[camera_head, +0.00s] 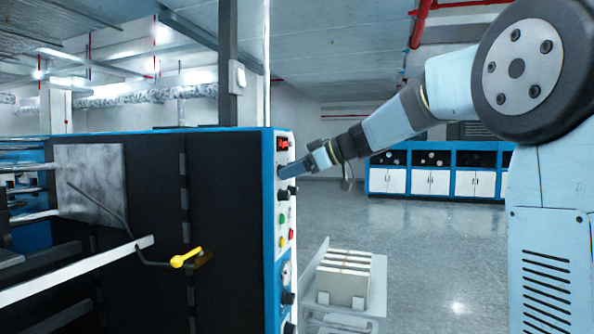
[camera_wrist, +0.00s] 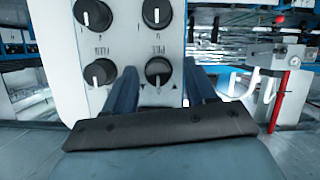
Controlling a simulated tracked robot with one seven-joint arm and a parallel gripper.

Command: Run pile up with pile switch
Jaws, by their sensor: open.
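The control panel (camera_wrist: 130,50) fills the upper left of the wrist view, with several round black knobs carrying white marks. One knob (camera_wrist: 158,72) shows between my finger tips; a small upside-down label beside it seems to read PILE. Another knob (camera_wrist: 100,73) lies just left of my left finger. My gripper (camera_wrist: 160,80) is open, its two blue fingers pointing at the panel. I cannot tell whether they touch the knob.
The dark machine body (camera_head: 150,220) with a yellow-handled lever (camera_head: 186,257) stands at left. A pallet (camera_head: 374,292) with stacked boxes (camera_head: 343,276) is on the floor right of the panel. Blue-and-white cabinets (camera_head: 432,180) line the back. The floor between is clear.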

